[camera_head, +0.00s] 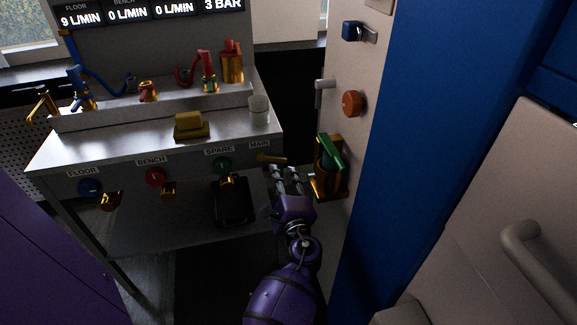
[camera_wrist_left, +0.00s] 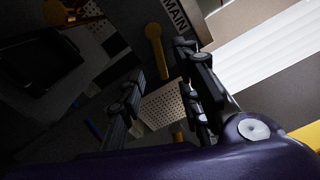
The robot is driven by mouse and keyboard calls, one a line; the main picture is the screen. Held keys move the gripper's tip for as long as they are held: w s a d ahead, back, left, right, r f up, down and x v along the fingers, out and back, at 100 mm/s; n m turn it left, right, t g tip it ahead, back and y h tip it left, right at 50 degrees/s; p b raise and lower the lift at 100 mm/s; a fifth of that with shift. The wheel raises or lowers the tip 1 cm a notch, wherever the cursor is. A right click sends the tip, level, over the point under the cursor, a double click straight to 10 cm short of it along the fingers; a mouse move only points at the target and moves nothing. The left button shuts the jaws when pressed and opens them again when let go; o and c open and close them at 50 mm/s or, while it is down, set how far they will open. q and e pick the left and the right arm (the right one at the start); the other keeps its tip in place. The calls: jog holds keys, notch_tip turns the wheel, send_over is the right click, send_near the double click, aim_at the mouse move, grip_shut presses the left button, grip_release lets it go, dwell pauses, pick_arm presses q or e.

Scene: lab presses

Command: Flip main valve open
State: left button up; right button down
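The main valve shows as a brass lever (camera_head: 271,159) under the MAIN label (camera_head: 259,146) at the right end of the bench front. In the left wrist view the same brass lever (camera_wrist_left: 154,42) lies beside the MAIN label (camera_wrist_left: 175,14), ahead of the fingers. My left gripper (camera_head: 288,172) is just below and right of the lever. In the wrist view its fingers (camera_wrist_left: 160,62) are spread, with nothing held between them. Contact with the lever cannot be made out, but a gap appears to show. My right gripper is in neither view.
The bench front also carries a blue FLOOR knob (camera_head: 90,187), a red BENCH knob (camera_head: 156,177) and a green SPARE knob (camera_head: 223,165). A brass fitting with a green handle (camera_head: 331,152) is on the panel close right of my gripper. A blue column (camera_head: 420,130) stands farther right.

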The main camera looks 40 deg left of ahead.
aim_at(273, 160)
pick_arm(q)
jog(key=x, duration=0.7)
jog(key=shift+w+a, duration=0.1)
jog(key=shift+a, duration=0.1)
jog(key=shift+c, duration=0.2)
grip_shut()
jog(key=shift+f, duration=0.1)
